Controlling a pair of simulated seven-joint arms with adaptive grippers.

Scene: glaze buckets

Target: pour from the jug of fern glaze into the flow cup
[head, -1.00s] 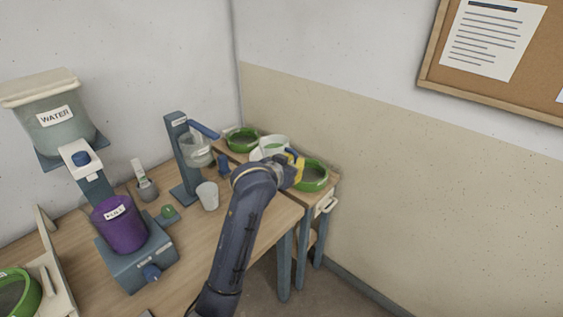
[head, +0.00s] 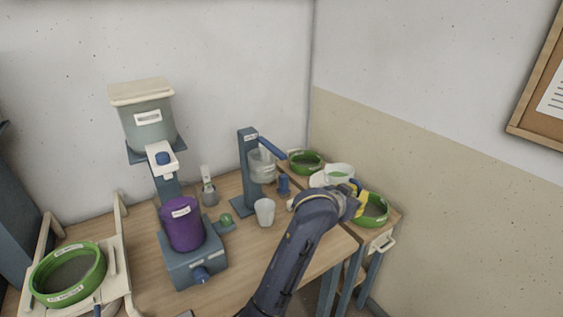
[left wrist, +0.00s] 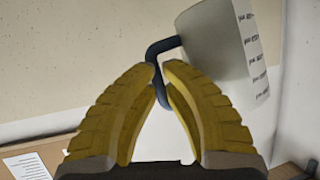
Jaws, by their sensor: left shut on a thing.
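The jug (head: 340,171) is a pale vessel with green glaze in it, at the right of the bench in the head view. In the left wrist view the jug (left wrist: 213,40) shows dark scale marks and a dark blue handle. My left gripper (head: 356,187) is at its right side, its yellow fingers (left wrist: 158,78) shut on the handle. A clear cup (head: 262,166), which looks like the flow cup, hangs on a blue-grey stand left of the jug. Whether the jug touches what is under it cannot be told. My right gripper is not in view.
A white beaker (head: 264,211) stands in front of the stand, and a small blue object (head: 284,185) beside it. Green-rimmed sieves (head: 305,162) stand behind and right of the jug (head: 374,212). A purple container (head: 183,224) and a water tank (head: 147,122) are left.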

